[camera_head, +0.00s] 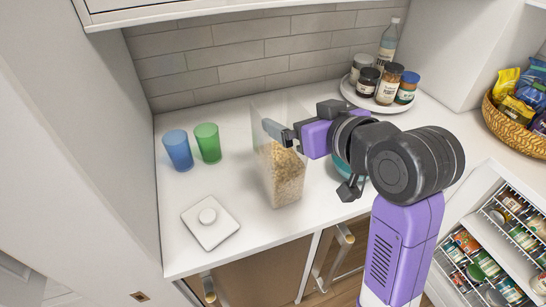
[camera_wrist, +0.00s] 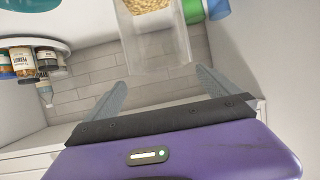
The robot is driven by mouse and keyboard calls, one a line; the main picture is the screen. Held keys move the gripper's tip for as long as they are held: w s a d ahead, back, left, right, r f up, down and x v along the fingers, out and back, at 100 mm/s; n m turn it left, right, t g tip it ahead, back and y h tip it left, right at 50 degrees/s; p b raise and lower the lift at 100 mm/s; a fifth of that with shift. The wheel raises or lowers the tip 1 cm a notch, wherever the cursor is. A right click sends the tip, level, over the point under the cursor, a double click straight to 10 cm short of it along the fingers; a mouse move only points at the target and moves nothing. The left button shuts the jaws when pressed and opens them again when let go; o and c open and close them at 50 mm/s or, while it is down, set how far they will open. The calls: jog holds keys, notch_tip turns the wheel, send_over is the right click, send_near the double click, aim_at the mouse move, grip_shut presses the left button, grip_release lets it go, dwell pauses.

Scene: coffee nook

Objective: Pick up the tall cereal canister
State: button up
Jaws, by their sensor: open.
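The tall cereal canister (camera_head: 287,178) is a clear, open-topped box partly filled with cereal. It stands upright on the white counter, and my gripper hides part of its upper right side. My gripper (camera_head: 272,130) is open, with a grey finger overlapping the canister's upper part in the head view. In the wrist view the canister (camera_wrist: 155,42) appears at the top middle, lined up between the two spread fingers of my gripper (camera_wrist: 162,80). I cannot tell whether either finger touches it.
Blue (camera_head: 178,151) and green (camera_head: 208,143) cups stand left of the canister. A white square lid (camera_head: 212,226) lies front left. A teal bowl (camera_head: 341,170) is partly hidden behind my arm. Several jars stand on a round tray (camera_head: 352,94) at the back right.

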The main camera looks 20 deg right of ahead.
jog(key=p+x, duration=0.1)
jog(key=x, duration=0.6)
jog(key=shift+w+a+f+p, duration=0.2)
jog(key=shift+w+f+p, duration=0.05)
jog(key=shift+w+p, duration=0.05)
jog(key=shift+r, duration=0.1)
jog(key=c, duration=1.8)
jog(key=shift+c, duration=0.2)
